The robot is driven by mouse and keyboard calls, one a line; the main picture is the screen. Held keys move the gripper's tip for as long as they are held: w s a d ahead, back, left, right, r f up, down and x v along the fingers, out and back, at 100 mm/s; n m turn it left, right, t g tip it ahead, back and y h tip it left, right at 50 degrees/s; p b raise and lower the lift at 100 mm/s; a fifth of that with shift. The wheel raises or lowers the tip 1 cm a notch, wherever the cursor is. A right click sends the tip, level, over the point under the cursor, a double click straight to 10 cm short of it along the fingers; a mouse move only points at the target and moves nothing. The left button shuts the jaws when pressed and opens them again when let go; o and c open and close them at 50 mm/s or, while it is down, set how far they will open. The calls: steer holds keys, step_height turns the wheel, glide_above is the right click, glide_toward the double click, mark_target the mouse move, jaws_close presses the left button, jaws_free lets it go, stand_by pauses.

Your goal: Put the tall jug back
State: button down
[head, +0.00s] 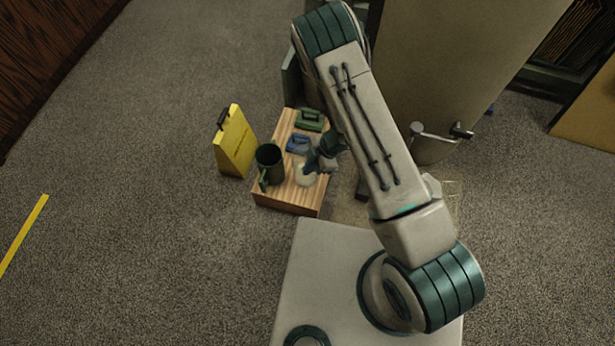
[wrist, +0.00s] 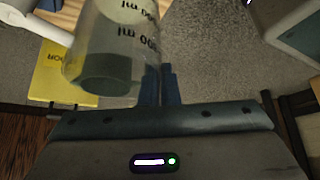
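A clear measuring jug with dark "ml" markings (wrist: 115,45) fills the upper left of the wrist view, tilted in the picture and very near the camera. My gripper (wrist: 165,85) has its dark blue fingers close together at the jug's right side; they look shut on it, though the grip point is partly hidden. In the head view my gripper (head: 318,160) is over the right side of a small wooden table (head: 290,207), with the pale jug (head: 306,176) just below it. I cannot tell whether the jug touches the tabletop.
A dark green mug-like jug (head: 269,164) stands at the table's front left. A blue tray-like item (head: 298,143) and a green one (head: 309,119) lie behind it. A yellow floor sign (head: 235,142) stands left of the table. A large beige cabinet or door (head: 440,70) is behind my arm.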

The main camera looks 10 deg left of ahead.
steer(key=shift+s+a+f+b, duration=0.15)
steer(key=shift+f+b, duration=0.3)
steer(key=shift+f, duration=0.65)
steer(key=shift+s+d+f+b, duration=0.15)
steer(key=shift+f+b, duration=0.3)
steer(key=shift+f, duration=0.65)
steer(key=shift+a, duration=0.1)
steer(key=shift+f, duration=0.15)
steer(key=c, duration=1.7)
jaws_free()
